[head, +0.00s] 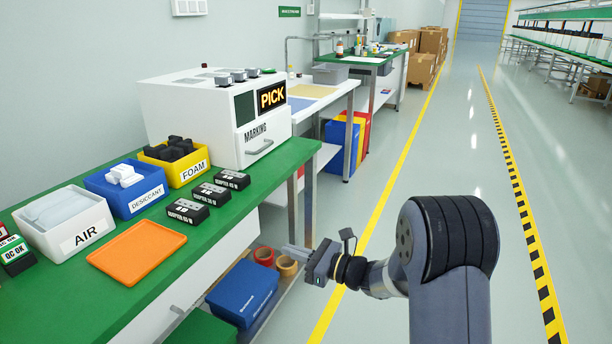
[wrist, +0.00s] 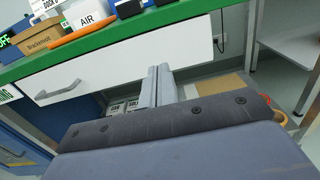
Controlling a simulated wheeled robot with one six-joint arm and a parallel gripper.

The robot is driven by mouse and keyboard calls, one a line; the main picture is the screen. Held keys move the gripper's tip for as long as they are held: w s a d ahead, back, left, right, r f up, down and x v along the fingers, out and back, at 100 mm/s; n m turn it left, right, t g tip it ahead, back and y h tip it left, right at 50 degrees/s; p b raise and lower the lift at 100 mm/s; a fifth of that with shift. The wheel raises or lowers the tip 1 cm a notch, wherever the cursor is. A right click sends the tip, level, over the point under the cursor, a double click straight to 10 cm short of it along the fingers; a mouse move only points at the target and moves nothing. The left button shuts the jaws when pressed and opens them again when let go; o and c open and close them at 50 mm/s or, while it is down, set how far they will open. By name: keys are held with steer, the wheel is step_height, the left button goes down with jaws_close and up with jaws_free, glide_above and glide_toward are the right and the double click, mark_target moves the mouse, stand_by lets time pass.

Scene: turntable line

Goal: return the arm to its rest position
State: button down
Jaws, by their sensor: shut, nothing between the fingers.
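My gripper (head: 296,250) is in the head view, out to the right of the green bench's front edge and lower than the bench top. Its fingers are together and empty, pointing left toward the bench. My arm is bent over the aisle. In the wrist view the two closed fingers (wrist: 158,84) point at the white drawer front (wrist: 115,75) under the green bench edge. Nothing is seen between them.
The green bench (head: 235,207) holds an orange tray (head: 137,252), AIR (head: 65,222), DESICCANT (head: 125,188) and FOAM (head: 176,163) bins, several black adapter boxes and a white MARKING machine (head: 190,120). A blue box (head: 242,292) sits on the lower shelf. The aisle floor (head: 450,130) is clear.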

mark_target(236, 231)
steer(key=b+x, duration=0.1)
steer(key=x, duration=1.3)
steer(key=shift+b, duration=0.4)
steer(key=shift+r, duration=0.1)
